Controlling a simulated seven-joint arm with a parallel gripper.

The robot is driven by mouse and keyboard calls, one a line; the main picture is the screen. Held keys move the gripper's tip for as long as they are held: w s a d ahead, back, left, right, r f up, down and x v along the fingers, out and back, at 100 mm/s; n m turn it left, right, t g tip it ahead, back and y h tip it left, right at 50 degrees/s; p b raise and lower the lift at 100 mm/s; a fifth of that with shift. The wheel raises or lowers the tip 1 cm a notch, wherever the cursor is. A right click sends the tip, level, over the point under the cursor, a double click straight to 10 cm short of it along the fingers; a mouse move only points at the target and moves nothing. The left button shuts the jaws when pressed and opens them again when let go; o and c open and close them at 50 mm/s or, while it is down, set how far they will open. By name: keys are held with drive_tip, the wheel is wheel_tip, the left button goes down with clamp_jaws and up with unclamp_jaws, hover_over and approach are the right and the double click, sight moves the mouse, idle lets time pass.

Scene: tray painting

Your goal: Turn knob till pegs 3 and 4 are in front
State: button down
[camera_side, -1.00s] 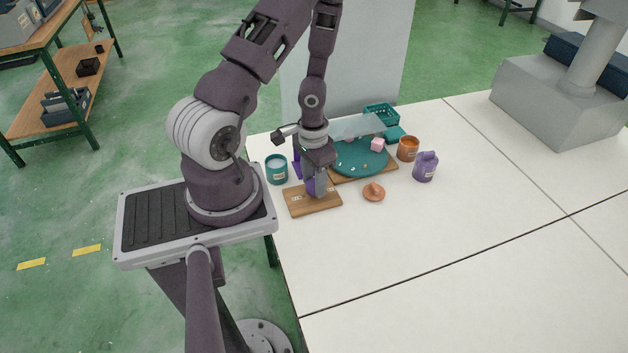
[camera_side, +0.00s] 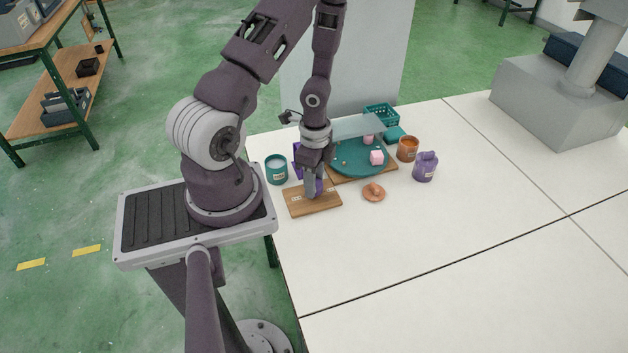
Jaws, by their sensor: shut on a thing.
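The knob (camera_side: 319,186) is purple and sits on a wooden board (camera_side: 313,209) with small pale labels. My gripper (camera_side: 314,192) points down over the board and is shut on the knob, hiding most of it. Behind it, a round teal turntable (camera_side: 350,168) rests on another wooden board (camera_side: 386,171). My gripper hides the turntable's left part.
A teal cup (camera_side: 276,169) stands left of the boards. An orange lidded piece (camera_side: 374,192), an orange jar (camera_side: 408,149) and a purple jug (camera_side: 424,167) stand to the right. A teal basket (camera_side: 381,115) is behind.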

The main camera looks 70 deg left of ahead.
drive_tip(key=m, duration=0.4)
drive_tip(key=shift+m, duration=0.4)
drive_tip(key=m, duration=0.3)
drive_tip(key=shift+m, duration=0.3)
drive_tip(key=m, duration=0.6)
drive_tip(key=shift+m, duration=0.4)
drive_tip(key=shift+d, duration=0.1)
drive_tip(key=c, duration=0.8)
unclamp_jaws()
drive_tip(key=shift+c, duration=0.2)
drive_tip(key=shift+d+r, duration=0.1)
drive_tip(key=shift+r, duration=0.45)
drive_tip(key=shift+w+r, duration=0.1)
drive_tip(key=shift+r, duration=2.9)
